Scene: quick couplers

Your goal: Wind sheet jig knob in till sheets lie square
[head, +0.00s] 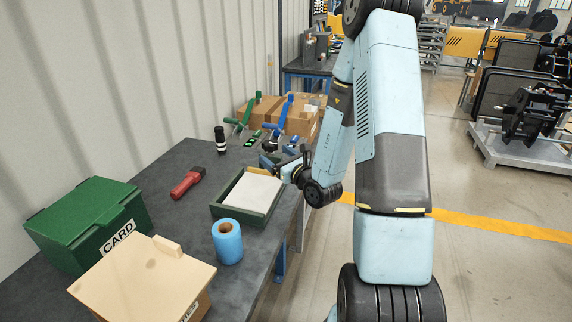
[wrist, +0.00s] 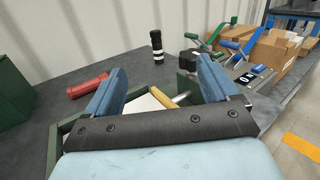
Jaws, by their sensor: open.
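The sheet jig is a dark green open tray (head: 219,208) on the grey bench, with white sheets (head: 252,192) inside. In the wrist view its green wall (wrist: 54,150) and part of the sheets (wrist: 140,106) show behind my gripper. A yellow-brown piece (wrist: 162,98) with a thin metal rod shows beyond the palm, between the fingers; I cannot tell for sure that it is the knob. My gripper (wrist: 162,66) is open, its blue fingers apart with nothing seen held. In the head view my gripper (head: 279,162) is at the tray's far right corner. Whether the sheets lie square cannot be told.
A blue roll (head: 228,241) is in front, with a tan box (head: 143,280) and a green card box (head: 88,222). Green and blue clamp-like tools (head: 282,116) and cardboard boxes (head: 300,119) are behind.

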